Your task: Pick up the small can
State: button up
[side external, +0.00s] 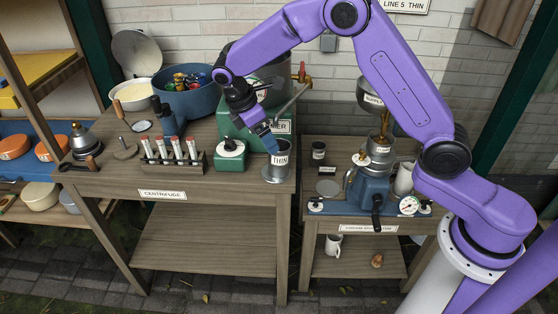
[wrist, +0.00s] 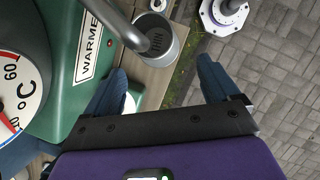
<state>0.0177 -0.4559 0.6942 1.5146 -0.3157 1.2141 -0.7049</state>
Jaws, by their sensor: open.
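A small grey metal can (side external: 275,174) with a "THIN" label stands upright at the front right corner of the left bench. It also shows in the wrist view (wrist: 168,52), seen from above with its open mouth. My gripper (side external: 272,146) is pointed down just above it. In the wrist view my gripper (wrist: 161,66) has its blue fingers spread wide and nothing between them; the can lies just beyond the fingertips. A smaller dark jar (side external: 318,150) with a pale label stands on the right bench.
The green warmer (wrist: 80,60) stands close beside the can, and its metal pipe (wrist: 110,22) reaches over near it. A rack of capped tubes (side external: 172,160) is to the left. The right bench holds a blue separator (side external: 370,190). A gap separates the benches.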

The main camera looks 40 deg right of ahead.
aim_at(276, 155)
jog(key=shift+w+x, duration=0.15)
jog(key=shift+x, duration=2.25)
jog(key=shift+w+x, duration=0.15)
jog(key=shift+x, duration=2.25)
jog(key=shift+d, duration=0.2)
jog(key=c, duration=1.1)
